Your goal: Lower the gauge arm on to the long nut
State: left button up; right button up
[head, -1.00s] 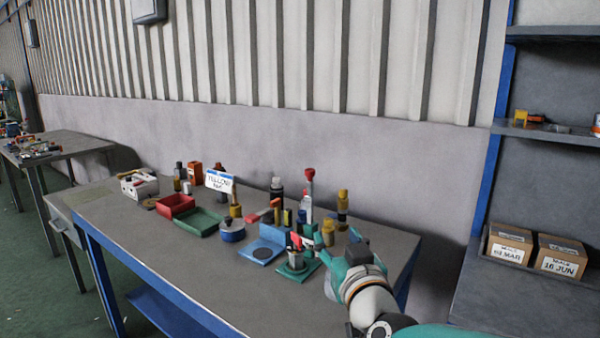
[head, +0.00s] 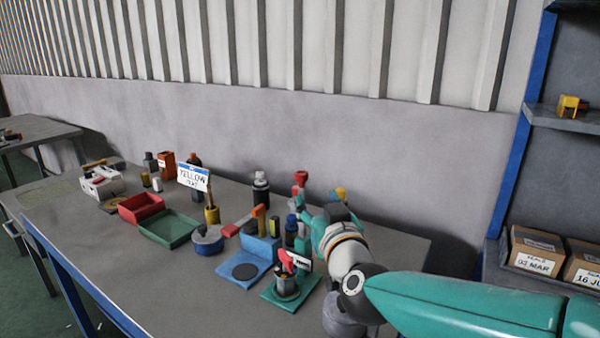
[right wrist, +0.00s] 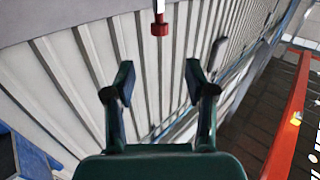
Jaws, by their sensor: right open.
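My right gripper (head: 304,216) is at the back right of the bench, open and empty, its fingertips partly hidden in the head view. The right wrist view shows its two dark fingers (right wrist: 158,85) spread apart. Beyond them is a red end on a pale rod (right wrist: 159,28), apart from the fingers. In the head view a red-topped upright (head: 300,178) stands just behind the gripper; it may be the gauge arm, raised. A green base (head: 278,298) carries a grey cylinder (head: 287,285) with a red tilted piece (head: 286,262) above it. I cannot tell which part is the long nut.
A blue block with a dark disc (head: 245,271) stands left of the green base. The front left is clear. Boxes (head: 536,252) stand on the right shelf.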

aim_at(302, 177)
jog(key=w+p, duration=0.1)
jog(key=w, duration=0.3)
jog(key=w+a+p, duration=0.1)
jog(key=w, duration=0.4)
jog(key=w+a+p, duration=0.1)
jog(key=w, duration=0.3)
jog(key=shift+w+f, duration=0.1)
jog(key=shift+w, duration=0.3)
jog(key=shift+c, duration=0.3)
grip_shut()
jog(key=shift+s+a, duration=0.1)
jog(key=shift+a, duration=0.1)
